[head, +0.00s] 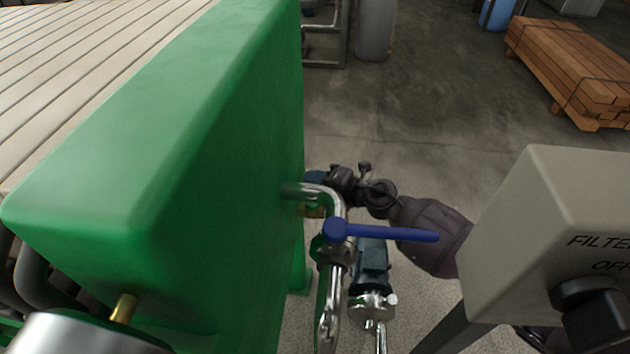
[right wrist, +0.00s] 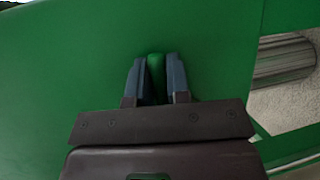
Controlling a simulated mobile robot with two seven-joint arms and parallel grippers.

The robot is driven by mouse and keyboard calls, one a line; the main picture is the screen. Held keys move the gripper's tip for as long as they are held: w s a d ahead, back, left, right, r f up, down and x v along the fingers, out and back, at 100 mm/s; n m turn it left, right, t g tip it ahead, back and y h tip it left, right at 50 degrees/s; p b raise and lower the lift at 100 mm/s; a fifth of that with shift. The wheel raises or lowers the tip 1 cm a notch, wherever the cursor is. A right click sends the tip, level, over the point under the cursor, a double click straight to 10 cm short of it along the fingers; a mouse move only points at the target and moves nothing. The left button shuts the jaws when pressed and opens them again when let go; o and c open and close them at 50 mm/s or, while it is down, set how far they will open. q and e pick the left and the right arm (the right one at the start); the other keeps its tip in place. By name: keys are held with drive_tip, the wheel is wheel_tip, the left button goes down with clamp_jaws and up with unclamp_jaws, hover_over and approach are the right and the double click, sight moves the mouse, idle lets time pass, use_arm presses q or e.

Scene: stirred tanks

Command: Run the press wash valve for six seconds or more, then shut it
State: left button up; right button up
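The blue lever (head: 385,234) of a valve lies level, pointing right, across a bent steel pipe (head: 328,200) that comes out of the green press end (head: 235,190). I cannot tell from its markings which line it serves. My right gripper (head: 314,180) is behind this pipe, close to the press face, partly hidden in the head view. In the right wrist view its two fingers (right wrist: 156,82) close on both sides of a narrow green handle (right wrist: 156,62) in front of the green face. The handle's full shape is hidden. My left gripper is not in view.
A grey control box (head: 530,220) with a black knob (head: 592,315) stands at right, over my right arm. Pale press plates (head: 70,50) fill the upper left. Strapped timber (head: 575,70) lies far right; the floor between is clear.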

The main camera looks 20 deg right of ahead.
clamp_jaws()
drive_tip(key=shift+d+r+m+h+p, duration=0.2)
drive_tip(key=shift+r+m+h+p, duration=0.15)
drive_tip(key=shift+p, duration=0.3)
drive_tip(key=shift+d+r+m+t+h+p, duration=0.1)
drive_tip(key=shift+r+m+t+h+p, duration=0.15)
drive_tip(key=shift+t+p, duration=0.15)
drive_tip(key=shift+s+d+r+m+t+h+p, duration=0.1)
drive_tip(key=shift+s+d+m+t+h+p, duration=0.15)
drive_tip(key=shift+m+t+h+p, duration=0.6)
use_arm(q)
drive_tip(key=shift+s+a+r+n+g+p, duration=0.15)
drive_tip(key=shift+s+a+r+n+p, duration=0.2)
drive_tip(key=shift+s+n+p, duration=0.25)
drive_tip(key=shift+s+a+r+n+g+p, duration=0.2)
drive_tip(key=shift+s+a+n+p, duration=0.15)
drive_tip(key=shift+p, duration=0.4)
use_arm(e)
drive_tip(key=shift+s+d+f+m+t+h, duration=0.25)
drive_tip(key=shift+s+d+m+t+h, duration=0.1)
drive_tip(key=shift+m+h, duration=0.6)
drive_tip(key=shift+s+d+f+m+t+h, duration=0.2)
drive_tip(key=shift+s+d+m+h, duration=0.3)
drive_tip(key=shift+h, duration=0.65)
drive_tip(key=shift+s+d+f+m+t+h, duration=0.2)
drive_tip(key=shift+f+m+t+h, duration=0.1)
drive_tip(key=shift+m+h, duration=0.7)
